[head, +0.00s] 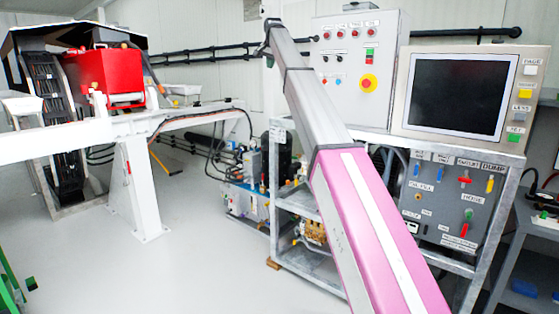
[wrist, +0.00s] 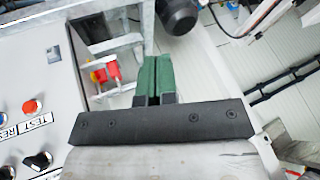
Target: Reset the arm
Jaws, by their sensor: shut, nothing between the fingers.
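My gripper (wrist: 153,62) shows in the wrist view, at the middle behind a black bar. Its two green fingers are together, with only a thin dark line between them, and nothing is held. A grey control panel (wrist: 35,75) with buttons and switches lies to the left of the fingers, apart from them. In the head view my pink and grey arm slants up from the bottom right to the top middle.
A control box (head: 350,90) and a screen (head: 455,92) stand on a metal frame (head: 504,205) right of my arm. A white beam structure (head: 140,190) with a red box (head: 106,75) is at left. Grey floor (head: 190,265) between is mostly clear.

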